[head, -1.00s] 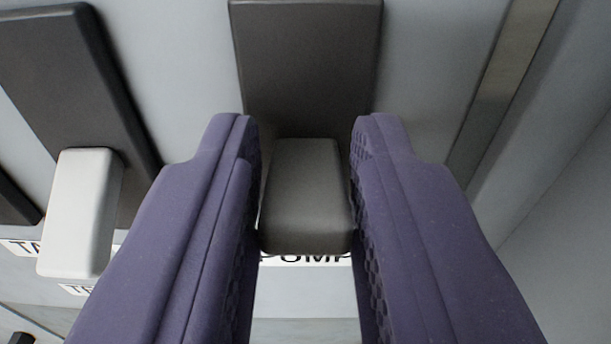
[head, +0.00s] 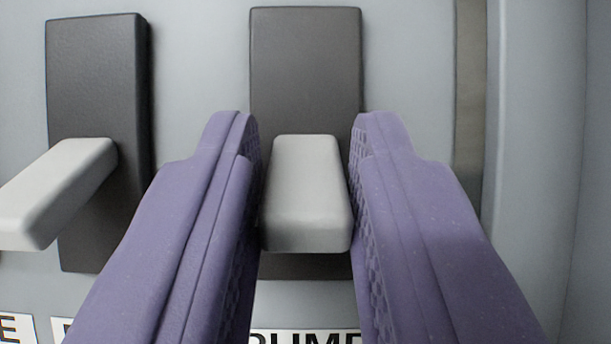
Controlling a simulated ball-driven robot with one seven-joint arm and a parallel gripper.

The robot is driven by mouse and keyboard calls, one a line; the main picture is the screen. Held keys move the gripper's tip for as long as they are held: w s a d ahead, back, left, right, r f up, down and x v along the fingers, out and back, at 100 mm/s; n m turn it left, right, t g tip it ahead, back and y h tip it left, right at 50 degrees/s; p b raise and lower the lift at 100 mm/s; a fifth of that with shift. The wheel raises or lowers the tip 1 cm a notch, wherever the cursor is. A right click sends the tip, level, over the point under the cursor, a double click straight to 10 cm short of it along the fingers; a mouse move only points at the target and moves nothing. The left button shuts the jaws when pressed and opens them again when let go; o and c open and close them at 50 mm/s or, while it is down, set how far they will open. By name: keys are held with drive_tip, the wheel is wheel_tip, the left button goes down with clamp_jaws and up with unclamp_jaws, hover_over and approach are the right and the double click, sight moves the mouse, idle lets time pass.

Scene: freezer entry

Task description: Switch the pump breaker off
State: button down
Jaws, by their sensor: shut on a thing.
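The pump breaker's dark plate (head: 305,70) is upright in the middle of the head view. Its light grey lever (head: 306,195) sticks out toward me from the plate, at about mid-height or a little below. The label reading PUMP (head: 305,337) is below it, partly cut off by the bottom edge. My gripper (head: 305,140) has its two purple fingers on either side of the lever, shut on it. The fingers hide part of the plate's lower sides.
A neighbouring breaker (head: 97,90) with a dark plate and its own light lever (head: 58,190) is to the left, near my left finger. A metal strip (head: 469,100) runs down the panel at right, beside a grey wall. Parts of other labels show at lower left.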

sight(305, 191)
drive_tip(key=shift+f+t+b, duration=0.25)
drive_tip(key=shift+t+b, duration=0.15)
drive_tip(key=shift+b, duration=0.25)
drive_tip(key=c, duration=1)
unclamp_jaws()
drive_tip(key=shift+o, duration=0.2)
drive_tip(key=p+v, duration=0.1)
drive_tip(key=v, duration=0.6)
drive_tip(key=shift+s+f, duration=0.25)
drive_tip(key=r+g, duration=0.1)
drive_tip(key=r, duration=0.1)
drive_tip(key=w+r, duration=0.1)
drive_tip(key=r, duration=0.1)
drive_tip(key=w+r+g, duration=0.1)
drive_tip(key=r, duration=0.1)
drive_tip(key=shift+w+r+g, duration=0.1)
drive_tip(key=shift+r+g, duration=0.1)
drive_tip(key=shift+g, duration=0.1)
drive_tip(key=s+r+g, duration=0.7)
drive_tip(key=s+r, duration=0.4)
drive_tip(key=s, duration=0.2)
drive_tip(key=shift+s+r+g, duration=0.3)
drive_tip(key=shift+s+r, duration=0.1)
